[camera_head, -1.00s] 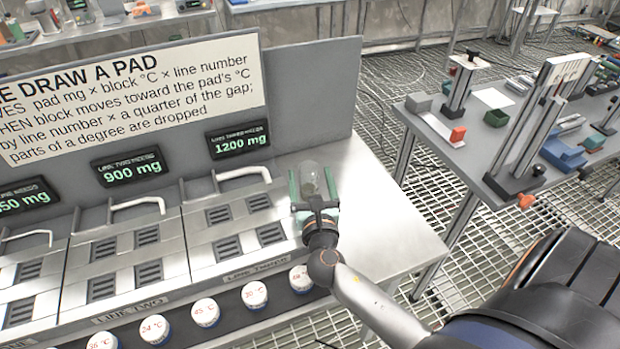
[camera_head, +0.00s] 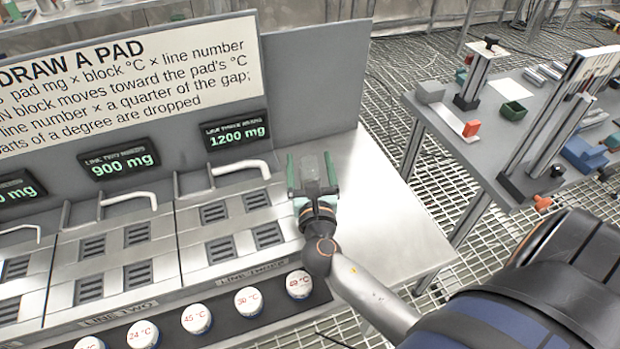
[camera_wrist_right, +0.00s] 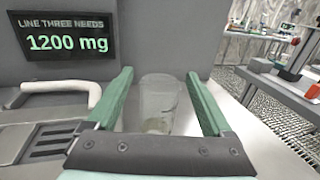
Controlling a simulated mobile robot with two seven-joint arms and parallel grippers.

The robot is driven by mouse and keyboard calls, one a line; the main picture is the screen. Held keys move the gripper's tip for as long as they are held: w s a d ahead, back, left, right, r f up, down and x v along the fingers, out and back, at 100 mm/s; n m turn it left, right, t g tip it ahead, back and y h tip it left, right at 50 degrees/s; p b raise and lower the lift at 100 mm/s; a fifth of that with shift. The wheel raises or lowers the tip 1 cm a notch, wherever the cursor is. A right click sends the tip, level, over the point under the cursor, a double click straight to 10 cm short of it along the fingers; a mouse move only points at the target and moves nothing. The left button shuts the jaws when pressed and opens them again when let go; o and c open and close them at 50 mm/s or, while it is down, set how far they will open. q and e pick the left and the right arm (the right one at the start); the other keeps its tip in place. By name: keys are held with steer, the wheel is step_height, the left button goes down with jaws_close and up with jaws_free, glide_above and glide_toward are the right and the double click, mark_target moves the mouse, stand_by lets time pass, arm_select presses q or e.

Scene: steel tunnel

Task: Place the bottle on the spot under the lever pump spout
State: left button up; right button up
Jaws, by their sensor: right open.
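A clear, see-through bottle (camera_head: 311,174) stands on the steel bench top, right of the line three panel. In the right wrist view the bottle (camera_wrist_right: 158,104) is upright between the two green fingers, with visible gaps on both sides. My right gripper (camera_head: 310,157) is open around it; in the wrist view the gripper (camera_wrist_right: 160,74) frames it left and right. The palm hides the bottle's lower front. My left gripper is not in view. I cannot make out for certain a lever pump spout or the spot under it.
Left of the bottle are slotted panels with white curved handles (camera_head: 240,169) and displays reading 900 mg and 1200 mg (camera_head: 236,131). A grey upright board (camera_head: 318,90) stands behind. White temperature-marked caps line the front. A grey side table (camera_head: 490,150) holds upright stands (camera_head: 545,125) and small boxes.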

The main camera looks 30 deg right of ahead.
jaws_close()
stand_by(0.5)
